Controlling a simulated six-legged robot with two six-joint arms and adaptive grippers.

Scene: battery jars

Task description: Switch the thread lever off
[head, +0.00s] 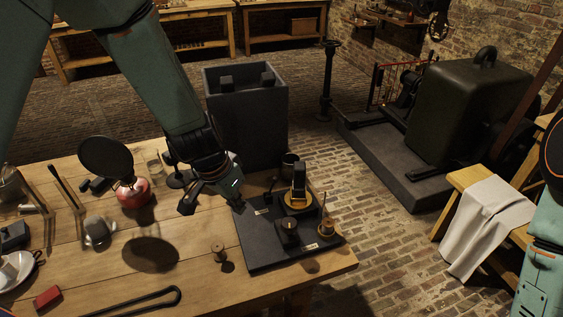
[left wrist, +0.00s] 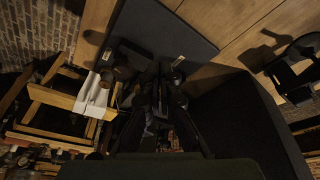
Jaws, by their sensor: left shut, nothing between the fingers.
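A dark base board (head: 262,250) lies at the right end of the wooden table and carries several small devices. A thin black lever (head: 270,186) stands at its back left, near a pale label; I take this as the thread lever. My left gripper (head: 237,204) is shut and empty, at the board's left edge, just left of the lever and apart from it. In the left wrist view the fingers (left wrist: 160,98) are dark, with the board (left wrist: 160,38) beyond them; the lever cannot be made out there. My right arm shows at the right edge, its gripper out of frame.
On the board stand a brass-ringed device (head: 299,202) and a small brass-based post (head: 325,230). A wooden spool (head: 218,252) and a red-based round black disc (head: 106,157) are on the table. A tall dark bin (head: 247,125) stands behind.

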